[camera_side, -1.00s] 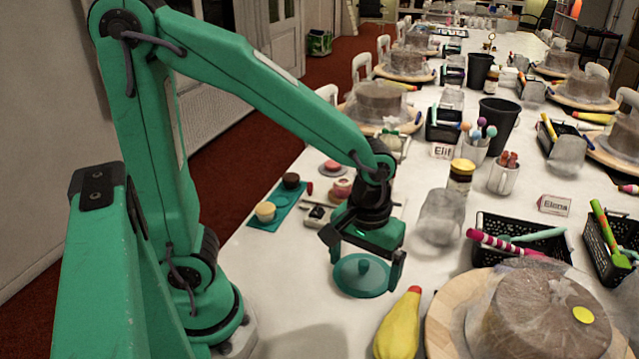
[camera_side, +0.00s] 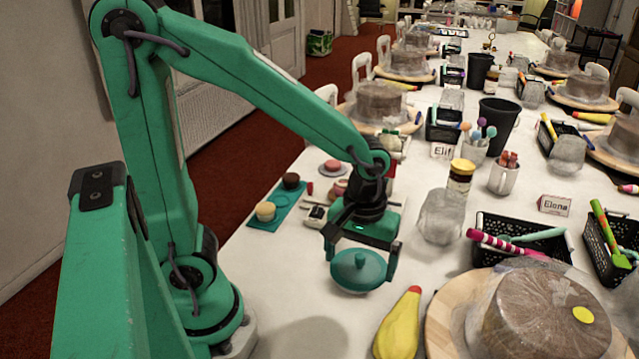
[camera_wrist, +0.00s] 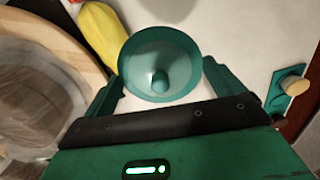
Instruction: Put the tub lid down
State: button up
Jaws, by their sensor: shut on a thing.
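The tub lid (camera_side: 350,279) is a round teal disc with a knob on top. In the side view it is between the fingers of my gripper (camera_side: 361,270), over the white table. In the wrist view the lid (camera_wrist: 141,77) is again between the two fingers, which meet its rim on opposite sides, with the knob pointing toward the camera. My gripper (camera_wrist: 162,77) is shut on the lid.
A yellow piping bag (camera_side: 397,328) lies to the right of the lid, beside a wrapped cake (camera_side: 530,320) on a wooden turntable (camera_side: 445,318). A teal mat (camera_side: 270,222) with small cakes lies to the left. Bare table (camera_side: 300,290) shows left of the lid.

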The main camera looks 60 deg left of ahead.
jog(key=a+f+n, duration=0.2)
jog(key=a+n, duration=0.4)
jog(key=a, duration=0.2)
jog(key=n, duration=0.1)
send_over(315, 251)
notch_tip(315, 251, down, 7)
jog(key=shift+r, duration=0.15)
dwell(0.3)
jog(key=shift+f, duration=2)
jog(key=shift+f, duration=0.1)
jog(key=o, duration=0.6)
jog(key=shift+o, duration=0.2)
